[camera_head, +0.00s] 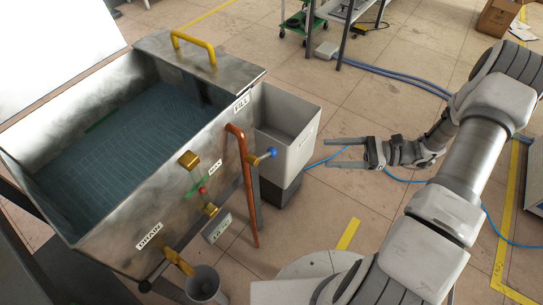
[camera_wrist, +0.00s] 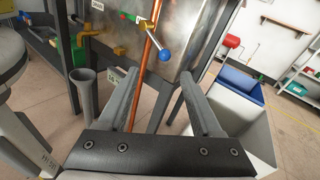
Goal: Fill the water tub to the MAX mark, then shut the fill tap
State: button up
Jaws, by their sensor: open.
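The metal water tub (camera_head: 95,225) stands at left with its lid raised; dark teal water (camera_head: 130,130) lies inside, below the rim. On its front is a level gauge between two brass fittings, with a red marker (camera_head: 203,190) a little below a green mark (camera_head: 198,182) beside the MAX label (camera_head: 215,167). The fill tap (camera_head: 262,157), a lever with a blue knob, is by the copper pipe (camera_head: 247,190). In the wrist view its blue knob (camera_wrist: 163,54) is ahead, between and beyond the fingers. My gripper (camera_head: 330,153) is open, empty and apart from the tap, to its right.
A pale bin (camera_head: 305,150) stands beside the tub, between it and my gripper. A yellow drain handle (camera_head: 178,262) is above a grey funnel (camera_head: 203,283) low at the front. Blue hoses (camera_head: 400,76) cross the floor. Floor right of the bin is mostly clear.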

aim_at(272, 151)
jog(key=shift+m+t+y, duration=0.3)
jog(key=shift+m+t, duration=0.4)
jog(key=w+a+f+b, duration=0.1)
jog(key=a, duration=0.4)
jog(key=w+a+b, duration=0.1)
jog(key=a, duration=0.5)
jog(key=w+a+f+b, duration=0.1)
jog(key=a, duration=0.4)
jog(key=shift+w+a+f+b, duration=0.15)
jog(key=shift+a+f+b, duration=0.1)
jog(key=shift+f+b, duration=0.1)
grip_shut()
jog(key=shift+r, duration=0.1)
